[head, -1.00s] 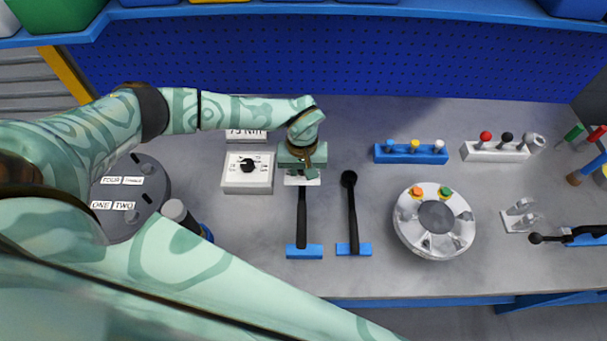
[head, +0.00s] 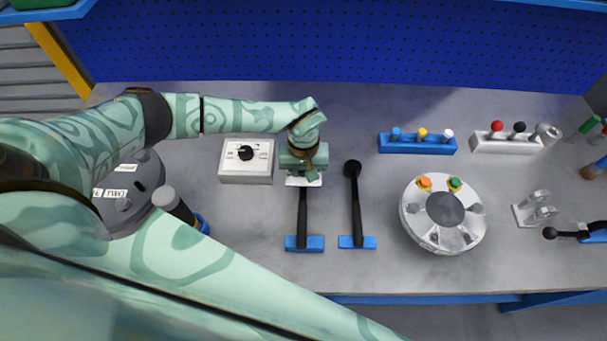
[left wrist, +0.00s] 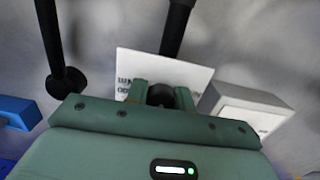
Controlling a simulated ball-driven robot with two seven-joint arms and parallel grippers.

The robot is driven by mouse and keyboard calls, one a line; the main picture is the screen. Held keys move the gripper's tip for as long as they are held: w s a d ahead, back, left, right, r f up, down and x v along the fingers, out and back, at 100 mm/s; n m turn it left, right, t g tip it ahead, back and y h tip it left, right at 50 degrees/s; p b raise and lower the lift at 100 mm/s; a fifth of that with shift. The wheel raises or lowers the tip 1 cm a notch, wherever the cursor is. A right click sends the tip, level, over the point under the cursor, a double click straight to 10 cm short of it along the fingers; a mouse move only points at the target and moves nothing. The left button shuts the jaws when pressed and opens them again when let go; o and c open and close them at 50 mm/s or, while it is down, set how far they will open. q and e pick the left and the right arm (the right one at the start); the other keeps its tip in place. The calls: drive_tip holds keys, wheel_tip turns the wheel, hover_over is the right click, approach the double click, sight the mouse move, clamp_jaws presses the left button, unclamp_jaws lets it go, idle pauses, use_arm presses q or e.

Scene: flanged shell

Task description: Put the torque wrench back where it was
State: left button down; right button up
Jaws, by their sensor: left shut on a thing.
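Two black wrenches with blue blocks at their near ends lie side by side on the grey bench. My left gripper (head: 303,177) is over the far end of the left wrench (head: 302,215) and hides its head. In the left wrist view the gripper (left wrist: 162,98) is shut on that dark wrench head, with a white printed card (left wrist: 190,78) beneath. The near end of this wrench is at a blue block (head: 304,243). The other wrench (head: 355,205) lies to its right, apart from the gripper. My right gripper is not in view.
A white dial box (head: 246,160) stands left of the gripper. A round metal flanged part (head: 443,237) with coloured plugs is to the right. Blue (head: 417,143) and white (head: 505,140) peg racks stand behind it. Bare bench lies between the right wrench and the flanged part.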

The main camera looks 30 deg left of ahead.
use_arm(q)
drive_tip(key=shift+f+b, duration=0.45)
drive_tip(key=shift+f, duration=0.15)
drive_tip(key=c, duration=1.1)
unclamp_jaws()
drive_tip(key=shift+c, duration=0.2)
wheel_tip(320, 180, up, 16)
drive_tip(key=w+p, duration=0.1)
drive_tip(key=p, duration=0.1)
drive_tip(key=shift+w+a+r, duration=0.15)
drive_tip(key=shift+a+r, duration=0.05)
drive_tip(key=shift+a, duration=0.1)
